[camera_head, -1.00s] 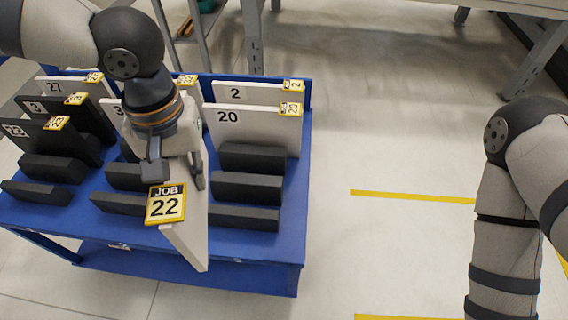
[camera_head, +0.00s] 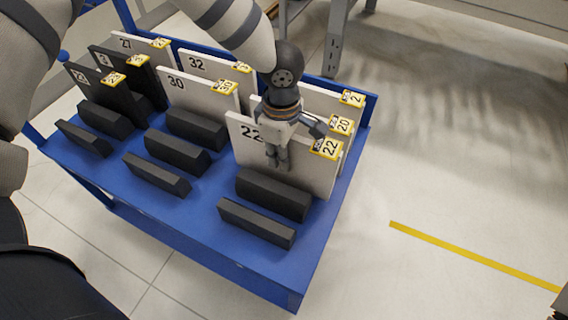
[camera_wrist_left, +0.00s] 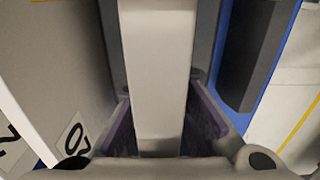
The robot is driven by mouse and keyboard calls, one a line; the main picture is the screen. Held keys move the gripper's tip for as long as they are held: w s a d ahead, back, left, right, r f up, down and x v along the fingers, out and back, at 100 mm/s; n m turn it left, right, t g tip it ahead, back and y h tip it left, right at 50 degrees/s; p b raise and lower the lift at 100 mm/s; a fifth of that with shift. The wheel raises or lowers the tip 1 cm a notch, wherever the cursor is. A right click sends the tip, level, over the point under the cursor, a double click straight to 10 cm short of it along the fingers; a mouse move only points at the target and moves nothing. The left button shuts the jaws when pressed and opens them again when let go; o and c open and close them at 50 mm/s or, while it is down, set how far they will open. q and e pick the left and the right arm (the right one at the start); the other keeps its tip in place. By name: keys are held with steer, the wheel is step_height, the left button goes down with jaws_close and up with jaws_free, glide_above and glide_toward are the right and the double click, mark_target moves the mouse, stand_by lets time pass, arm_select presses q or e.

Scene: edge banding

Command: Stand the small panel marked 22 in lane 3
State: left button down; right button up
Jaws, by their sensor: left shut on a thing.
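The small white panel marked 22 (camera_head: 305,180) is upright in the right-hand lane of the blue cart (camera_head: 215,235). It is just in front of the panel marked 20, behind a black foam block (camera_head: 272,193). My left gripper (camera_head: 277,158) is shut on its upper edge. In the left wrist view the panel (camera_wrist_left: 160,60) runs between the two fingers (camera_wrist_left: 160,125). Whether its lower edge touches the deck is hidden. My right gripper is out of view.
Panels 2 (camera_head: 318,97) and 20 (camera_head: 338,128) stand behind panel 22. Panels 30 (camera_head: 200,100) and 32 (camera_head: 205,66) stand in the middle lane; darker panels 3 and 23 (camera_head: 95,92) stand left. Another foam block (camera_head: 257,222) lies in front. The floor at right is clear.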

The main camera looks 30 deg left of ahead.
arm_select(q)
steer(key=shift+f, duration=1.25)
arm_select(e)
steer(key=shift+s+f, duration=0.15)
arm_select(q)
steer(key=shift+f, duration=0.2)
steer(key=c, duration=1.9)
jaws_free()
